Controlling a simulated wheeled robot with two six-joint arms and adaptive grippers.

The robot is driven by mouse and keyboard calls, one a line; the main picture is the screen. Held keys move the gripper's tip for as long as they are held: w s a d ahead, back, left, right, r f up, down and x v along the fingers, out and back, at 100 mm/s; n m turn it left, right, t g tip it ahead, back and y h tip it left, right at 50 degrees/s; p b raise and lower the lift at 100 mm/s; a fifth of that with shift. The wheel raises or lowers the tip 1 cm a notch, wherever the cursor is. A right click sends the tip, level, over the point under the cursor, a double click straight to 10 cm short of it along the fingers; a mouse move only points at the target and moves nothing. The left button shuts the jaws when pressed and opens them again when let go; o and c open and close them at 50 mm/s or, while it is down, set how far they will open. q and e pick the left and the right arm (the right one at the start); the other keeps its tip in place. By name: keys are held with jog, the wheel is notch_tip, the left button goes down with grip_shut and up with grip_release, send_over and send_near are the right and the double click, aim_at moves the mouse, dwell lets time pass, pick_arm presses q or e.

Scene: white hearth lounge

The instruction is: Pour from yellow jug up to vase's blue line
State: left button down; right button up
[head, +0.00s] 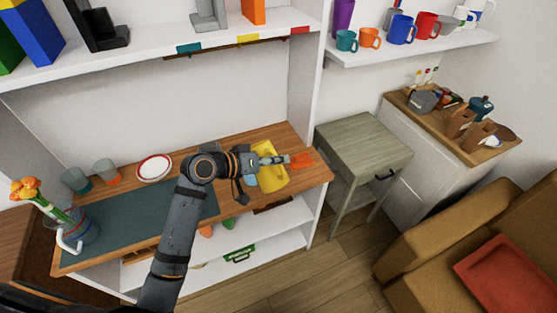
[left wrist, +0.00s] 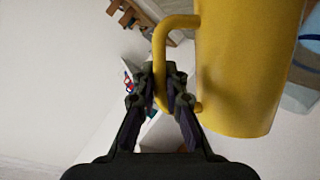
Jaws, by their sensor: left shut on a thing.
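My left gripper (head: 246,165) is above the right part of the wooden desk. In the left wrist view its fingers (left wrist: 161,78) are shut on the handle of the yellow jug (left wrist: 238,65), whose body is right of them. In the head view a yellow shape (head: 271,181) lies beside the gripper, partly hidden; I cannot tell whether it is all jug. A clear glass vase (head: 83,230) with orange flowers stands at the desk's left end. Its blue line is too small to make out. My right gripper is out of view.
A dark green mat (head: 128,222) covers the desk's left part. Two tumblers (head: 105,171) and a red-rimmed plate (head: 154,167) stand at the back. An orange item (head: 302,160) lies near the right end. A grey side table (head: 362,140) stands to the right.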

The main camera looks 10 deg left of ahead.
pick_arm(q)
jog(key=shift+w+a+r+n+g+h+p, duration=0.2)
jog(key=shift+r+n+p, duration=0.15)
jog(key=shift+r, duration=0.2)
jog(key=shift+w+a+r+n+g+h+p, duration=0.15)
jog(key=shift+a+r+n+h+p, duration=0.1)
jog(key=shift+r+p, duration=0.3)
jog(key=shift+w+a+r+n+g+h+p, duration=0.1)
jog(key=shift+w+a+r+n+h+p, duration=0.1)
jog(key=shift+r+n+p, duration=0.3)
jog(key=shift+w+a+r+h, duration=0.2)
jog(key=shift+a+r+h, duration=0.05)
jog(key=shift+r, duration=0.25)
jog(key=shift+w+a+r+p, duration=0.1)
jog(key=shift+r+p, duration=0.2)
jog(key=shift+p, duration=0.15)
jog(key=shift+f, duration=0.15)
